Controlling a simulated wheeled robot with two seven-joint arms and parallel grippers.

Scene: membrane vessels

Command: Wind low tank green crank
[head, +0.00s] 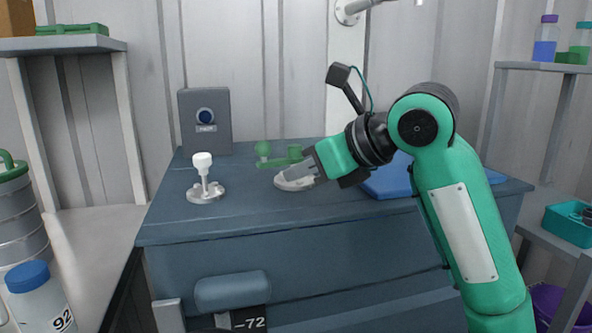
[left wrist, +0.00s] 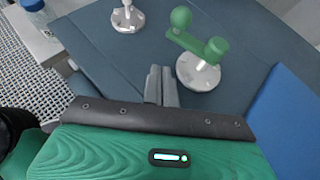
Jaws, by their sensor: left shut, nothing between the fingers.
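The green crank (head: 280,160) sits on a pale round flange (head: 295,183) on top of the dark blue-grey cabinet. In the left wrist view the crank (left wrist: 200,42) shows a ball-ended knob at the far end of its arm and a thicker hub over the flange (left wrist: 198,75). My left gripper (head: 306,170) is just beside the crank in the head view and partly covers the flange. In the left wrist view its fingers (left wrist: 160,72) are together and empty, to the left of the flange and apart from the crank knob. My right gripper is not in view.
A white-topped fitting (head: 203,178) stands on the cabinet (head: 230,225) to the left. A grey box (head: 205,122) with a round dial stands behind it. A blue mat (head: 388,184) lies to the right, partly behind my arm. The cabinet's front left top is clear.

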